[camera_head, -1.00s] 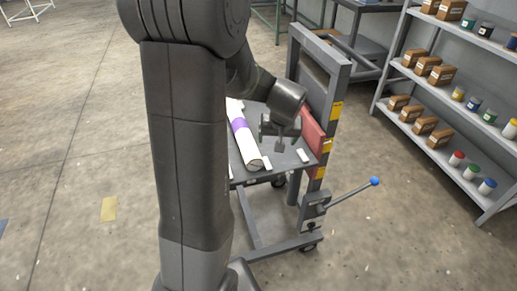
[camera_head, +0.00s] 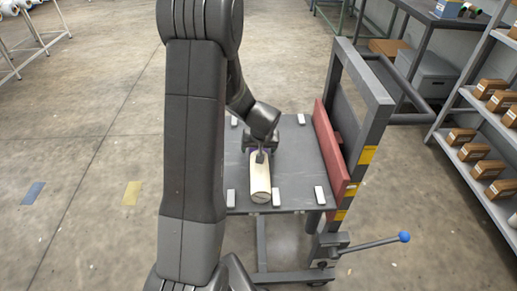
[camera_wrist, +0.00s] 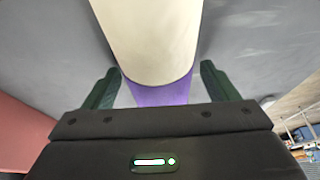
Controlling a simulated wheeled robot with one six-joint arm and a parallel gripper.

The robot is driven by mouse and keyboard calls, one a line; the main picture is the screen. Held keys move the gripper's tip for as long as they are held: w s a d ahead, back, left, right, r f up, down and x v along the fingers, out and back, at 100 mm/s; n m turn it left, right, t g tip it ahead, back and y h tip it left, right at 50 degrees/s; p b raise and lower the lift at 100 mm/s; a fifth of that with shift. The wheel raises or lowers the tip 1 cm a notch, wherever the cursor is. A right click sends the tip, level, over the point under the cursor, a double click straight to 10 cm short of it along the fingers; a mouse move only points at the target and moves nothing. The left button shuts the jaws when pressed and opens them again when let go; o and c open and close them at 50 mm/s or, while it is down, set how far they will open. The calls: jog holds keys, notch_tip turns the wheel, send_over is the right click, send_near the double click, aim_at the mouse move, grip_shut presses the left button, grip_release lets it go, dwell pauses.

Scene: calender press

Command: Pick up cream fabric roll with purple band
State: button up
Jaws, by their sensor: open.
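The cream fabric roll (camera_head: 260,184) lies on the grey press table in the head view, its near end facing me. In the wrist view the cream roll (camera_wrist: 150,35) runs down from the top edge, and its purple band (camera_wrist: 162,92) shows just in front of the gripper body. My gripper (camera_wrist: 160,88) is open, with one green finger on each side of the band and gaps between fingers and roll. In the head view my gripper (camera_head: 260,152) is over the far part of the roll and hides most of the band.
The press table (camera_head: 292,178) carries several small white blocks near its edges. A red plate (camera_head: 334,155) and grey upright frame stand on its right. A lever with a blue knob (camera_head: 404,237) sticks out at the lower right. Shelves with brown boxes (camera_head: 462,136) stand far right.

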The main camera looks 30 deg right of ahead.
jog(key=shift+f, duration=0.15)
jog(key=c, duration=1.3)
jog(key=shift+c, duration=0.2)
